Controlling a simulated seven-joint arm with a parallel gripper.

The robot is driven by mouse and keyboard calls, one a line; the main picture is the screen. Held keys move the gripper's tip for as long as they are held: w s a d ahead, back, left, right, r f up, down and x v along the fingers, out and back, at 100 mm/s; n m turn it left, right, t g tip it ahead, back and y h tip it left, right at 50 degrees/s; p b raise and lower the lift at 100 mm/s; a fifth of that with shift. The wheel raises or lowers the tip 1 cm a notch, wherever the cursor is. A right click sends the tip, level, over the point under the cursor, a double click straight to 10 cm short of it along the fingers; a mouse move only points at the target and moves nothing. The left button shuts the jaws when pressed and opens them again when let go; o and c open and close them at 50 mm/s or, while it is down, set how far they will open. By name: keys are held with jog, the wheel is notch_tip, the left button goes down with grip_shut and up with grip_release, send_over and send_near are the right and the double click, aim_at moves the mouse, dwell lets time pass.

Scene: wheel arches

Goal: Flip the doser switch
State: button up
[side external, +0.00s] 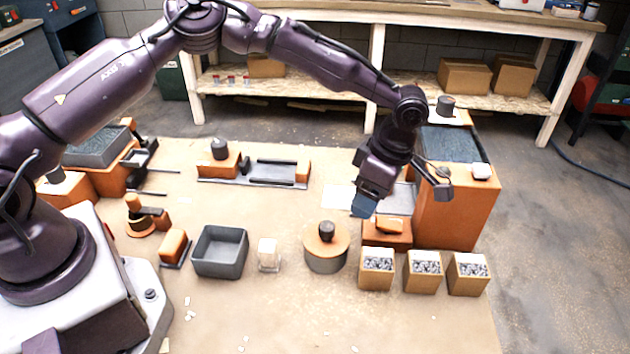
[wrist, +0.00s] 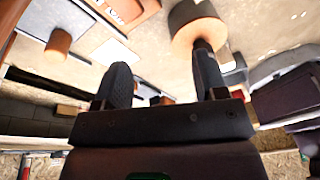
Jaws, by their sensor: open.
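The doser appears to be the tall orange box (side external: 458,215) at the right in the side view, with a grey-filled tray (side external: 450,145) on top. An orange rocker-like piece (side external: 389,226), which looks like the switch, sits on a low orange block (side external: 384,241) against its left side. My gripper (side external: 403,199) is open and empty, above and close to this piece. Whether it touches anything I cannot tell. In the wrist view my two fingers (wrist: 163,78) are spread wide with nothing between them; I cannot make out the switch there.
Several small boxes of grey bits (side external: 422,270) stand in front of the doser. A round orange-topped drum (side external: 326,250) with a dark knob stands to the left. A grey open bin (side external: 220,251) and a clear cup (side external: 269,253) are farther left. The front of the table (side external: 300,325) is mostly clear.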

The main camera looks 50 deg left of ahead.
jog(key=s+a+r, duration=0.3)
jog(key=s+r, duration=0.3)
jog(key=s, duration=0.4)
jog(key=shift+s+r, duration=0.15)
jog(key=shift+s, duration=0.1)
jog(key=w+d+m+t+h, duration=0.2)
jog(key=w+m+t, duration=0.1)
jog(key=w+t, duration=0.45)
notch_tip(320, 180, up, 7)
jog(key=d+m+t+h, duration=0.2)
jog(key=m+h, duration=0.2)
jog(key=m, duration=0.5)
jog(key=s+a+r+m+y, duration=0.1)
jog(key=s+a+r+m, duration=0.2)
jog(key=s+a, duration=0.2)
jog(key=s+a+r+m+g+y, duration=0.1)
jog(key=s+a+r+m, duration=0.3)
jog(key=s, duration=0.7)
jog(key=s+a+r+m+g+y, duration=0.1)
jog(key=s+a+r+m+y, duration=0.1)
jog(key=s+a, duration=0.3)
jog(key=s+r+m, duration=0.1)
jog(key=s, duration=0.2)
jog(key=shift+a+r, duration=0.35)
jog(key=shift+a, duration=0.05)
